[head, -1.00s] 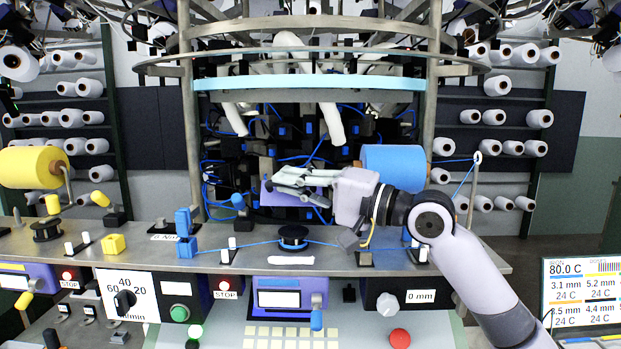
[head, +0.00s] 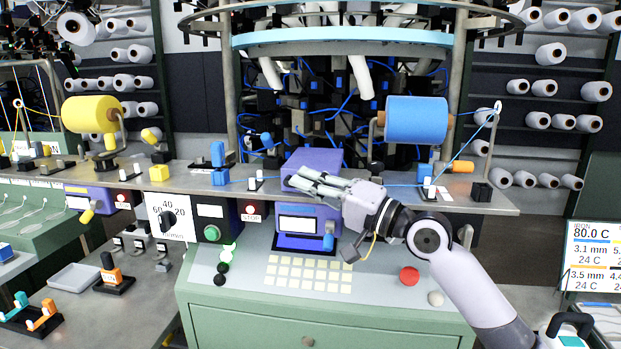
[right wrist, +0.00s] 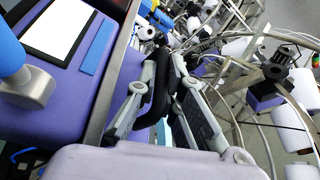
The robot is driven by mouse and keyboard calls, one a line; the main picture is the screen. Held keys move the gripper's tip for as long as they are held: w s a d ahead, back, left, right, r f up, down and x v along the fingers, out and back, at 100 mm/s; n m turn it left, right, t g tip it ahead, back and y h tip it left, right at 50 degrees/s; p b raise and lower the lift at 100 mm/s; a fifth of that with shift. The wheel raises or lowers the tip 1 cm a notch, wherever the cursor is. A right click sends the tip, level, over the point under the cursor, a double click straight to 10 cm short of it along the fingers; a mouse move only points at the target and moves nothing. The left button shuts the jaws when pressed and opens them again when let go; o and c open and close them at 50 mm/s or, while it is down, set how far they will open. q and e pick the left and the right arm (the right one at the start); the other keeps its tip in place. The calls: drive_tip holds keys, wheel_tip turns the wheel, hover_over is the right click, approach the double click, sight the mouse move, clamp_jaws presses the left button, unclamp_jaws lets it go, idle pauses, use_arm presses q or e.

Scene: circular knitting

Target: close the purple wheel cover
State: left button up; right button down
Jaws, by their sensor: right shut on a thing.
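The purple wheel cover (head: 318,159) sits as a low box on the machine's bench, behind and above the purple panel with a white screen (head: 298,222). The black wheel is not visible now; the cover stands where it was. My right gripper (head: 303,181) is at the front of the cover, its fingers pointing left across it. In the right wrist view, my right gripper (right wrist: 163,78) is closed around a black curved bar (right wrist: 158,88), apparently the cover's handle. Whether the cover is fully seated is hidden by the fingers. My left gripper is not in view.
Blue blocks (head: 219,165) stand to the left. A red button (head: 409,275) and a keypad (head: 305,273) lie below on the green console.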

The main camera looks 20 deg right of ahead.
drive_tip(key=c, duration=2)
unclamp_jaws()
drive_tip(key=shift+s, duration=0.1)
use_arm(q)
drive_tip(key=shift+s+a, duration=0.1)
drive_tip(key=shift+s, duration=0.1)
use_arm(e)
drive_tip(key=shift+o, duration=0.2)
drive_tip(key=shift+a, duration=0.1)
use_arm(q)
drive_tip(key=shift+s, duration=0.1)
use_arm(e)
drive_tip(key=v, duration=1.2)
